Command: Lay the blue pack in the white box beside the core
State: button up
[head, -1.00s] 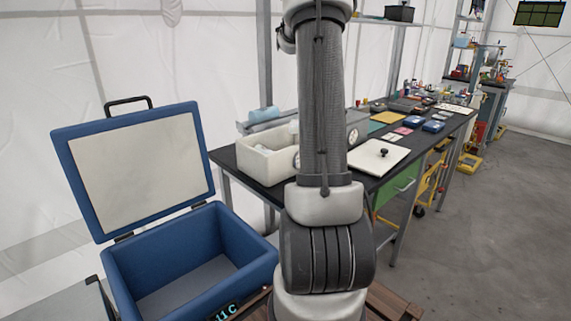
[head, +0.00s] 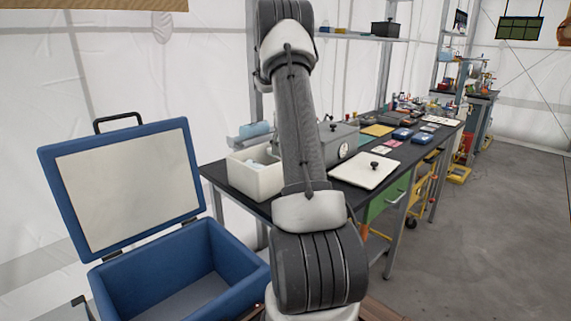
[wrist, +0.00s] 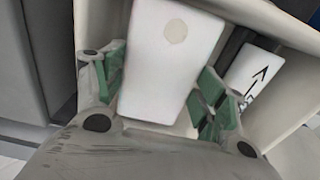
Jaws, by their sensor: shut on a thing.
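The white box (head: 262,183) stands on the near left end of the black bench, with pale bluish things inside. In the wrist view its cream wall (wrist: 296,150) shows around my gripper (wrist: 158,98). My gripper is shut on a flat pale block with a grey round spot (wrist: 165,60), held between green finger pads. The block looks white here, so I cannot tell whether it is the blue pack. A white piece with a black arrow (wrist: 252,76) lies to its right, apart from it; I cannot tell whether it is the core. My arm hides the gripper in the head view.
An open blue cooler (head: 245,272) with its lid raised stands at front left. A white lid with a black knob (head: 352,174) lies on the bench (head: 222,181) right of the box. A grey case (head: 340,135) stands behind.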

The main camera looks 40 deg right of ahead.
jog(key=shift+f, duration=3)
jog(key=shift+f, duration=0.1)
jog(key=o, duration=1)
jog(key=shift+o, duration=0.2)
